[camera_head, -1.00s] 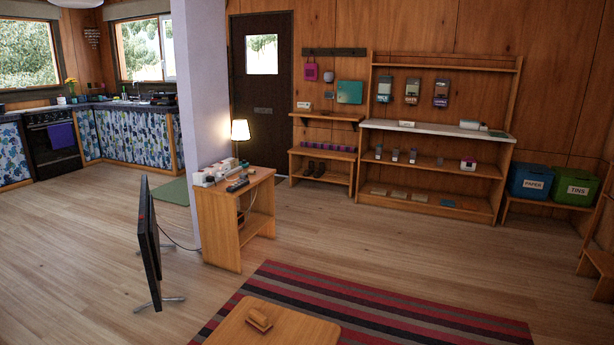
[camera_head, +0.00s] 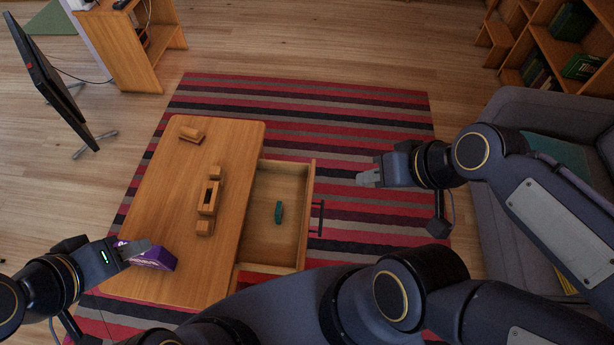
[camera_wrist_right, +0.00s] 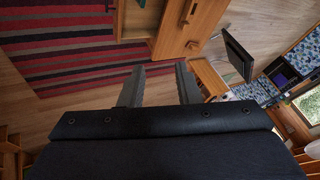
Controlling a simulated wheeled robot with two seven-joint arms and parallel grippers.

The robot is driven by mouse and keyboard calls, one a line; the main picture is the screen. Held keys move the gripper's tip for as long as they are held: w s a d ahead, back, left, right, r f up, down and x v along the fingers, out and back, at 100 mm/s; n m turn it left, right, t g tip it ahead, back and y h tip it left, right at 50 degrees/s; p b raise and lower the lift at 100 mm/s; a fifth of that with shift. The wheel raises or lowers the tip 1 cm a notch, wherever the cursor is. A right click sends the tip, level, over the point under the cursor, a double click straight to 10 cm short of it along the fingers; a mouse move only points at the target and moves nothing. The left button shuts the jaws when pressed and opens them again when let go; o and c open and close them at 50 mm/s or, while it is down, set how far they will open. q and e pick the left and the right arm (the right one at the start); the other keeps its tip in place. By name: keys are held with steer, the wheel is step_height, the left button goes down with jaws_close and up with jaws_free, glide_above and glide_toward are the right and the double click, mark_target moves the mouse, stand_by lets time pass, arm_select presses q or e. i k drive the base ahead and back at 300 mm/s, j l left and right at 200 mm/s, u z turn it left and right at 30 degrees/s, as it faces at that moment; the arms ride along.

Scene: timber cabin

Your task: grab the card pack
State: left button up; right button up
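A small dark teal block (camera_head: 279,212), possibly the card pack, lies in the open drawer (camera_head: 262,240) of the low wooden table (camera_head: 150,215). My left gripper (camera_head: 136,250) is at the table's near left corner, with its fingers on a purple box (camera_head: 158,260). Which of the two is the card pack I cannot tell for sure. My right gripper (camera_head: 368,178) is to the right of the drawer, above the rug, open and empty. In the right wrist view its two fingers (camera_wrist_right: 158,88) stand apart with nothing between them.
Wooden pieces (camera_head: 209,198) and a small wooden block (camera_head: 191,134) are on the tabletop. The drawer's dark handle (camera_head: 318,217) sticks out to the right. A striped rug (camera_head: 350,130) lies around the table. A grey sofa (camera_head: 530,110) stands at right, a television (camera_head: 50,85) at left.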

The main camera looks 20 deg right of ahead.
mark_target(279, 211)
steer(key=k+l, duration=0.1)
steer(key=l, duration=0.35)
steer(key=l+u, duration=0.15)
steer(key=l, duration=0.3)
steer(key=k+l, duration=0.2)
steer(key=l, duration=0.25)
steer(key=i+j, duration=0.2)
steer(key=i+l+u, duration=0.2)
steer(key=u, duration=0.3)
steer(key=i+l+u, duration=0.15)
steer(key=l+u, duration=0.15)
steer(key=u, duration=1.1)
